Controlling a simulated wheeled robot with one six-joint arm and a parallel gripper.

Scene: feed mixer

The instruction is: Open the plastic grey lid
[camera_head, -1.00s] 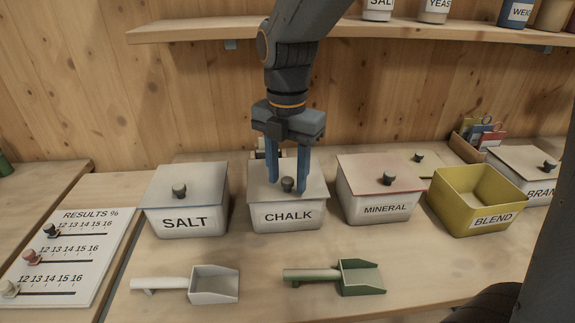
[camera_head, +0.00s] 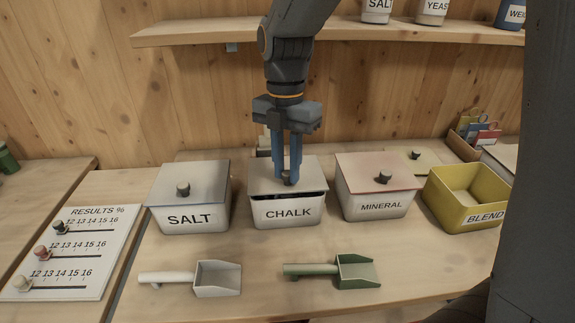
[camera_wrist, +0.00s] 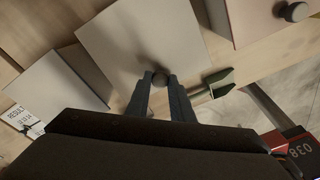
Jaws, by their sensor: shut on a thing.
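The grey lid (camera_head: 268,176) of the CHALK box (camera_head: 288,213) is lifted a little, with a dark gap showing under its front edge. My gripper (camera_head: 287,180) is shut on the lid's dark knob, its blue fingers pointing down. In the wrist view the knob (camera_wrist: 159,79) sits between my fingertips (camera_wrist: 160,84) and the lid (camera_wrist: 140,45) fills the area beyond them. The inside of the box is mostly hidden by the lid.
The SALT box (camera_head: 188,215) stands left and the MINERAL box (camera_head: 378,203) right, both lidded. A yellow BLEND bin (camera_head: 468,200) is further right. A white scoop (camera_head: 215,278) and a green scoop (camera_head: 350,271) lie in front. A shelf (camera_head: 240,35) runs above.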

